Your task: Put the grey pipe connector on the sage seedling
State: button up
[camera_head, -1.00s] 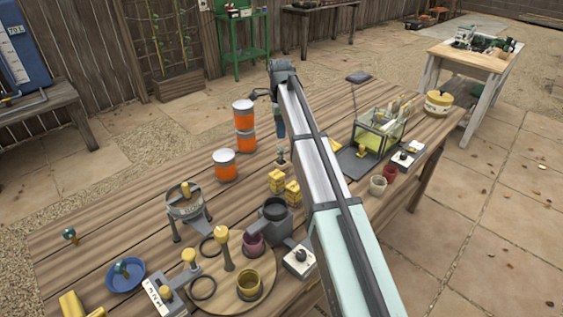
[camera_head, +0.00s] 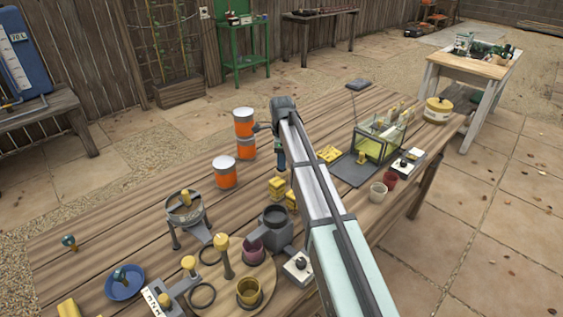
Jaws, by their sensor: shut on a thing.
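My gripper (camera_head: 281,170) is low over the middle of the table, beside my arm and just behind the yellow blocks. It is shut on a small grey piece, which I take to be the grey pipe connector. In this view the fingertips and the piece are too small and too covered to show clearly. I cannot pick out the sage seedling with certainty, and my arm covers part of the table. Whether the held piece touches anything cannot be told.
Yellow blocks (camera_head: 277,187) and a dark grey holder (camera_head: 275,222) stand close to my gripper. Orange cans (camera_head: 225,172) are to its left. A glass-sided case (camera_head: 376,143) stands to the right on the wooden table (camera_head: 120,222). The table's left middle has bare room.

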jog(key=shift+f, duration=0.65)
jog(key=shift+f, duration=0.15)
jog(key=o, duration=1)
notch_tip(320, 180, up, 12)
jog(key=shift+r, duration=0.2)
jog(key=shift+d, duration=0.1)
